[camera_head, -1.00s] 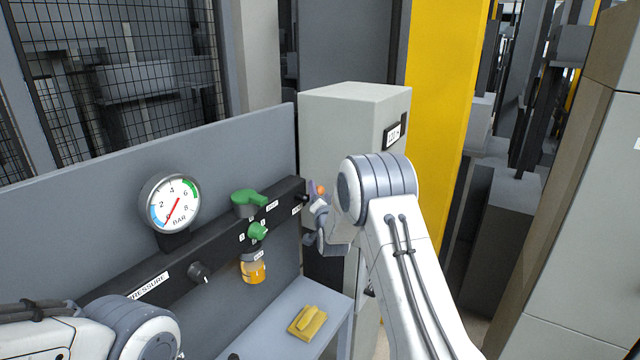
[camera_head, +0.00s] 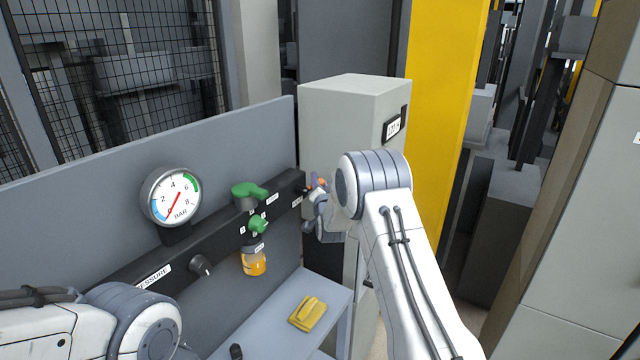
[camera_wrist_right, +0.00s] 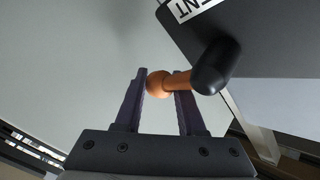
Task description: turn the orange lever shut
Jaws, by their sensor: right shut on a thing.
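The orange lever (camera_wrist_right: 177,80) sticks out from a black round hub at the end of the dark manifold bar (camera_head: 225,222). In the right wrist view the lever with its ball end lies between the two fingers of my right gripper (camera_wrist_right: 160,88), which is shut on it near the fingertips. In the head view only a small orange bit of the lever (camera_head: 321,182) shows beside my right gripper (camera_head: 314,188); my wrist hides part of it.
A pressure gauge (camera_head: 172,197) with its needle low stands above the bar. Green valve handles (camera_head: 248,192), a black knob (camera_head: 201,265) and an amber bowl (camera_head: 254,262) are on the bar. A yellow cloth (camera_head: 307,313) lies on the shelf (camera_head: 268,318). A grey cabinet (camera_head: 340,115) stands behind.

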